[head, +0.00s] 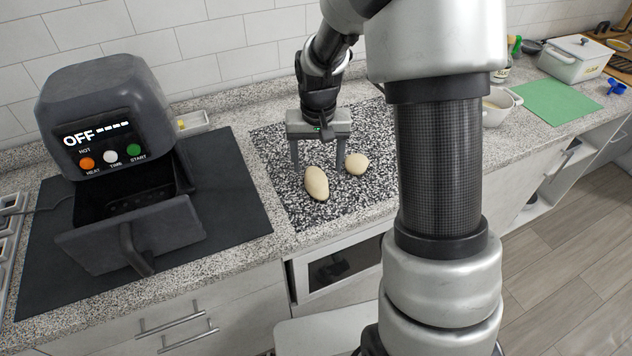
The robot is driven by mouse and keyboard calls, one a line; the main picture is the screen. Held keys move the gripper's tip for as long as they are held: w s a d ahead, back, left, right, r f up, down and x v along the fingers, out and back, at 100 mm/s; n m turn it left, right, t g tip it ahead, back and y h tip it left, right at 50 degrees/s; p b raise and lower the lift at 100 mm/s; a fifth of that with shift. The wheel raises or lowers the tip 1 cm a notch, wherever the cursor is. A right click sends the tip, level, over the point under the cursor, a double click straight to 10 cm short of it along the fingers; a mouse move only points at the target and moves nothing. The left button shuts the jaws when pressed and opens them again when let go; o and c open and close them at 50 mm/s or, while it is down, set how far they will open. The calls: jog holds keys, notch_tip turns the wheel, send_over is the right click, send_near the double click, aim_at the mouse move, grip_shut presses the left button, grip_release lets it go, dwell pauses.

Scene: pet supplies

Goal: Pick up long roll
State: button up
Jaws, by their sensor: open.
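The long roll (317,184) is a pale tan, elongated bread roll lying on the black-and-white speckled mat (285,202). A smaller round roll (357,164) lies to its right, a little farther back. My gripper (317,168) points down just behind the long roll. Its two fingers are spread wide, one to the left of the long roll and one to the right near the round roll. Nothing is held between them. Whether the fingertips touch the mat cannot be told from this view.
A dark air fryer (105,110) with its drawer pulled out stands on a black mat (235,190) at left. A white pot (497,108), a green mat (556,101) and a lidded white container (575,60) are at right. A tiled wall (215,45) runs behind.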

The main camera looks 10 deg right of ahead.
aim_at(316, 177)
jog(key=shift+w+a+f, duration=0.1)
jog(key=shift+w+f, duration=0.05)
jog(key=shift+f, duration=0.9)
jog(key=shift+w+d+f, duration=0.1)
jog(key=shift+w+f, duration=0.1)
jog(key=shift+f, duration=0.8)
jog(key=shift+w+a+f, duration=0.1)
jog(key=shift+w+f, duration=0.05)
jog(key=shift+f, duration=0.9)
jog(key=shift+c, duration=0.3)
jog(key=c, duration=1.1)
